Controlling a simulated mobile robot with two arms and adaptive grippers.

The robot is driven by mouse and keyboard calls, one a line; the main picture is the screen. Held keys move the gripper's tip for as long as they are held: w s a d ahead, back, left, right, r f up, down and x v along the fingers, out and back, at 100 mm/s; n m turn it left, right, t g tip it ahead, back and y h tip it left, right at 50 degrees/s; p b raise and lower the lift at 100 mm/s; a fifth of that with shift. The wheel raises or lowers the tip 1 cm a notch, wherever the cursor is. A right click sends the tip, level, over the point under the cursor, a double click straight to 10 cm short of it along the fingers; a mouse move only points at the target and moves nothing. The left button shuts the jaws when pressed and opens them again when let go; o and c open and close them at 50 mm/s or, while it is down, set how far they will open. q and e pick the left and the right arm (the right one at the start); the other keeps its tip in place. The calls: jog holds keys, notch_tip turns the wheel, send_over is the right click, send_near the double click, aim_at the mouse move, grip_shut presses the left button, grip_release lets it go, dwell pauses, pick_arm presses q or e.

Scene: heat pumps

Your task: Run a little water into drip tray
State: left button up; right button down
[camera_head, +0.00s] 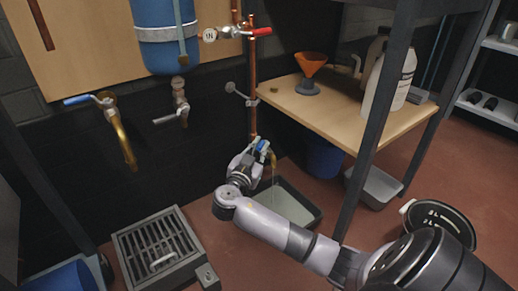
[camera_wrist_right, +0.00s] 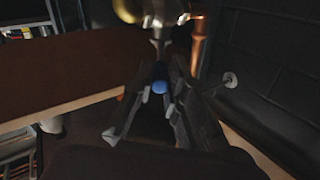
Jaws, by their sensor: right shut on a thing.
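My right gripper (camera_head: 258,152) reaches low by the wall and is shut on the blue tap handle (camera_head: 263,144) at the foot of the copper pipe. In the right wrist view the blue handle tip (camera_wrist_right: 159,87) sits between the fingers, below a brass fitting (camera_wrist_right: 150,10). A brass spout (camera_head: 273,162) points down over the dark-rimmed drip tray (camera_head: 314,209) on the floor. My left gripper is out of view.
A wooden bench (camera_head: 330,118) on dark posts stands right of the tap, holding an orange funnel (camera_head: 311,64) and white jug (camera_head: 390,82). A floor grate (camera_head: 158,250) lies left. Another blue-levered tap (camera_head: 90,99) and a blue tank (camera_head: 163,55) are on the wall.

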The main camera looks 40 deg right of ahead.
jog(key=shift+w+a+f+m+g+h+b, duration=0.2)
jog(key=shift+w+m+g+h+b, duration=0.2)
jog(key=shift+m+g+b, duration=0.3)
jog(key=shift+w+a+r+m+g+h+b, duration=0.1)
jog(key=shift+w+m+g+h+b, duration=0.3)
jog(key=shift+m+g+b, duration=0.85)
jog(key=shift+w+r+m+g+h+b, duration=0.1)
jog(key=shift+w+m+g+b, duration=0.5)
jog(key=shift+g+b, duration=0.8)
jog(key=shift+w+a+r+m+g+h+b, duration=0.15)
jog(key=shift+w+m+g+b, duration=0.3)
jog(key=shift+m+g+b, duration=0.9)
jog(key=shift+d+n+g+p, duration=0.15)
jog(key=shift+n+g+p, duration=0.25)
jog(key=shift+g+p, duration=0.2)
